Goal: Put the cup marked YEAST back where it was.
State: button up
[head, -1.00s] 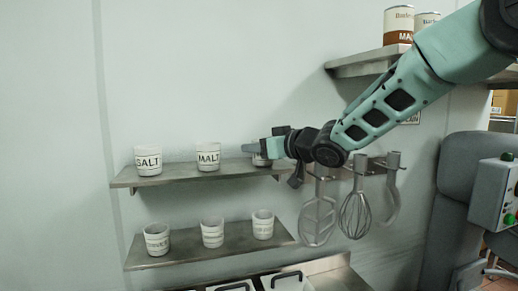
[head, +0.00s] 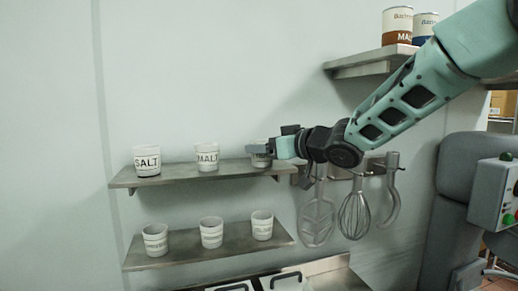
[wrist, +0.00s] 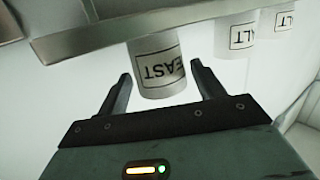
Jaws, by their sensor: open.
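The white cup marked YEAST (head: 259,158) stands at the right end of the upper shelf (head: 225,169), in line with the other cups there. My gripper (head: 269,149) is at its right side and hides part of it in the head view. The wrist view is upside down. It shows the YEAST cup (wrist: 160,72) upright, with its base at the shelf edge (wrist: 100,42). My open gripper (wrist: 159,72) has one finger on each side of the cup, with gaps between fingers and cup.
The SALT cup (head: 147,161) and MALT cup (head: 207,157) stand to the left on the same shelf. A lower shelf (head: 185,252) holds three more cups. Utensils, including a whisk (head: 355,213), hang below my forearm. Cans (head: 398,25) stand on a higher shelf at right.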

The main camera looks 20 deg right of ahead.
jog(key=v, duration=0.9)
jog(key=shift+f, duration=0.1)
